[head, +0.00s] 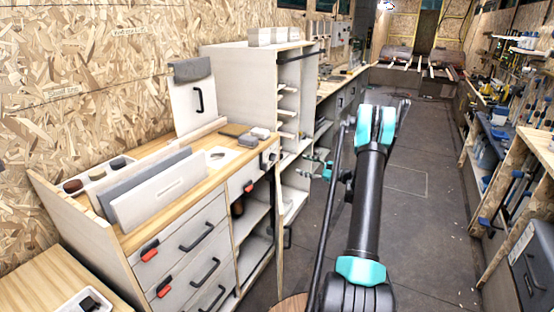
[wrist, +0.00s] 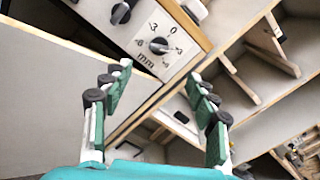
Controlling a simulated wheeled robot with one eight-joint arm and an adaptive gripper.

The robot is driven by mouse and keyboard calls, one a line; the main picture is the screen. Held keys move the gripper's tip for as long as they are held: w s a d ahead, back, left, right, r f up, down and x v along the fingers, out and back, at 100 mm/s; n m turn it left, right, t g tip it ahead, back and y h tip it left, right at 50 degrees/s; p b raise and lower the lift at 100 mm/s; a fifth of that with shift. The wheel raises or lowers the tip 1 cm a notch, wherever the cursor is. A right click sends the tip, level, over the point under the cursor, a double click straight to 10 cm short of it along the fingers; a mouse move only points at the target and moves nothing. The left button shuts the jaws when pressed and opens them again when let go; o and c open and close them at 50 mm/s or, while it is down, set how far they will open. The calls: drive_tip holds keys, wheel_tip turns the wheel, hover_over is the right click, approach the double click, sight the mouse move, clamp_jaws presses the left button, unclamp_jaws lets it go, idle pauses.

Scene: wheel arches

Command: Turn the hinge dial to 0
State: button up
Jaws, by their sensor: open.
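In the wrist view a dark round dial (wrist: 159,45) sits on a pale panel marked -3, 0, +3 and "mm". The 0 is at the top of its scale. A light mark on the knob seems to face right, toward the +3 side, but it is too small to be sure. A second dark dial (wrist: 121,12) is up and left of it; no "hinge" label is readable. My gripper (wrist: 160,75) is open and empty, its fingers spread below the marked dial and apart from it. In the head view my gripper (head: 318,165) is partly hidden beside the cabinet's end.
A drawer cabinet (head: 190,250) with black handles stands at left, its wooden top (head: 208,185) holding panels and small items. Open shelves (head: 255,215) lie at its right end. A tall pale cabinet (head: 240,85) stands behind. The floor (head: 410,185) to the right is clear.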

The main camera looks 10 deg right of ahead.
sight(275, 158)
drive_tip(key=x, duration=1.4)
drive_tip(key=shift+w+a, duration=0.25)
drive_tip(key=shift+a, duration=0.1)
drive_tip(key=c, duration=1.2)
drive_tip(key=shift+o, duration=0.2)
drive_tip(key=n, duration=0.5)
drive_tip(key=shift+s+f+n, duration=0.1)
drive_tip(key=shift+f+n, duration=0.05)
drive_tip(key=shift+n, duration=0.25)
drive_tip(key=n, duration=0.5)
drive_tip(key=shift+a+f+n, duration=0.1)
drive_tip(key=shift+f+n, duration=0.05)
drive_tip(key=shift+n, duration=0.25)
